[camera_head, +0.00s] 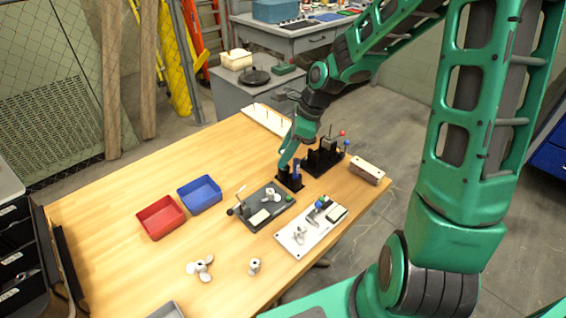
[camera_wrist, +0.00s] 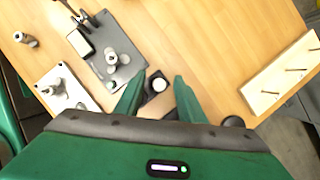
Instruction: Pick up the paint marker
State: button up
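The paint marker appears to be the upright blue piece (camera_head: 296,168) in a small black holder (camera_head: 291,183) near the table's far right side. In the wrist view its round pale top (camera_wrist: 158,84) shows above the black holder, between my fingertips. My gripper (camera_wrist: 155,90) is open, with one green finger on each side of the marker. In the head view my gripper (camera_head: 285,163) points down at the holder. I cannot tell whether the fingers touch the marker.
A black rack (camera_head: 322,160) with coloured knobs stands right behind the holder. A grey plate fixture (camera_head: 262,216), a white plate (camera_head: 298,240), a wooden block (camera_head: 366,170) and a pegged board (camera_head: 266,120) are nearby. Red (camera_head: 150,221) and blue (camera_head: 188,199) bins stand left.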

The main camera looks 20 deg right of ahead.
jog(key=shift+a+f, duration=0.15)
jog(key=shift+f, duration=0.25)
grip_shut()
jog(key=shift+w+r, duration=0.1)
jog(key=shift+r, duration=0.6)
notch_tip(320, 180, up, 2)
jog(key=shift+r, duration=0.25)
jog(key=s+a+r, duration=0.3)
jog(key=a+r, duration=0.4)
jog(key=a, duration=0.4)
jog(key=shift+s, duration=0.35)
